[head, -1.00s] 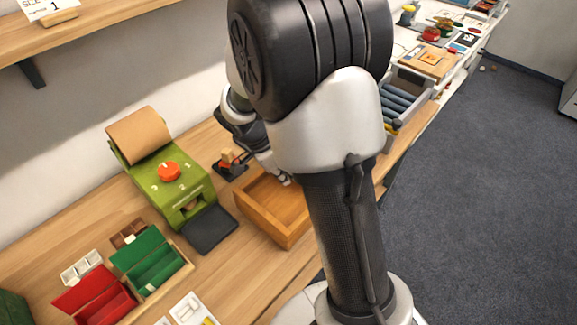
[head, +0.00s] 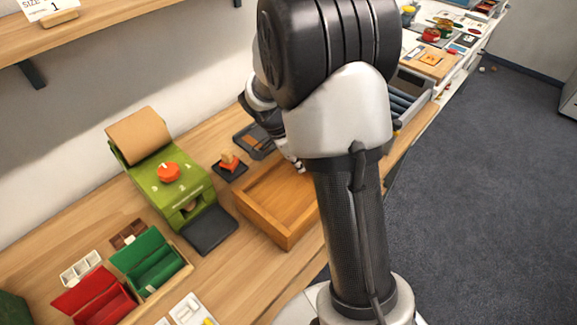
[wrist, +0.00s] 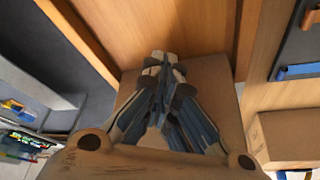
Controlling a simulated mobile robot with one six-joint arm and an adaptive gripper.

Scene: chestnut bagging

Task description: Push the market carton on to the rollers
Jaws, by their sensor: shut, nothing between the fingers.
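My gripper (head: 298,165) is shut and empty at the far right end of an open wooden tray (head: 262,228); most of it is behind my arm in the head view. In the wrist view my gripper (wrist: 162,62) shows with its fingers together, pointing to the tray floor. A plain brown cardboard surface (wrist: 212,80), apparently the market carton, lies under and around the fingers; I cannot tell whether they touch it. The carton is hidden in the head view. The rollers (head: 402,103), grey-blue bars in a grey frame, lie beyond my arm, partly covered by it.
A green machine (head: 172,190) with an orange knob stands left of the tray. An orange stamp (head: 229,163) and a dark shallow tray (head: 256,150) lie behind it. Another brown box (wrist: 290,138) is at right in the wrist view. Red and green boxes stand front left.

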